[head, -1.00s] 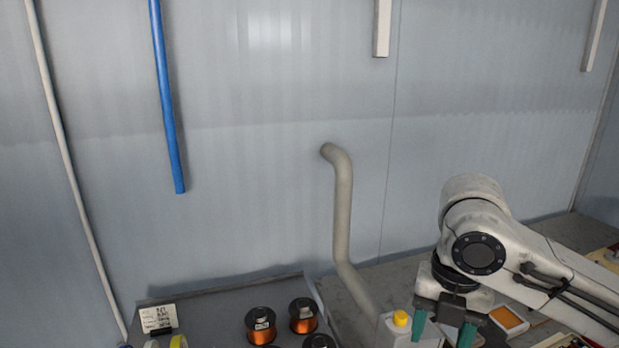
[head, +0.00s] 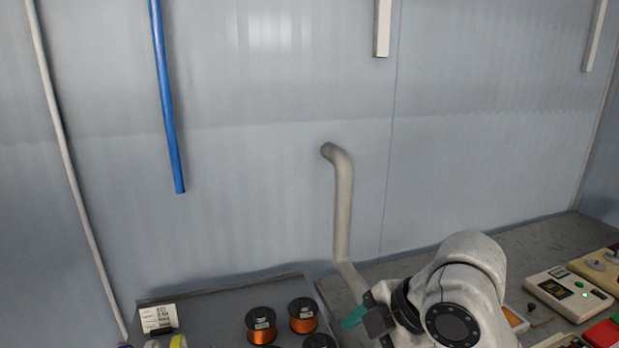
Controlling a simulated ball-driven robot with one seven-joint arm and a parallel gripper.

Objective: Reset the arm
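My arm (head: 462,290) is folded at the lower right, with its wrist reaching to the left. My gripper (head: 355,317) points left at the end of the arm, beside the lower part of the beige pipe in the picture. Only one teal finger shows clearly; the other is hidden or merged with it, so the gap between the fingers cannot be seen. Nothing is visible in the gripper.
Copper wire spools (head: 303,317) stand on a dark tray at the lower left, near a handwritten card (head: 158,317). A control box (head: 568,293) with a green light sits at the right.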

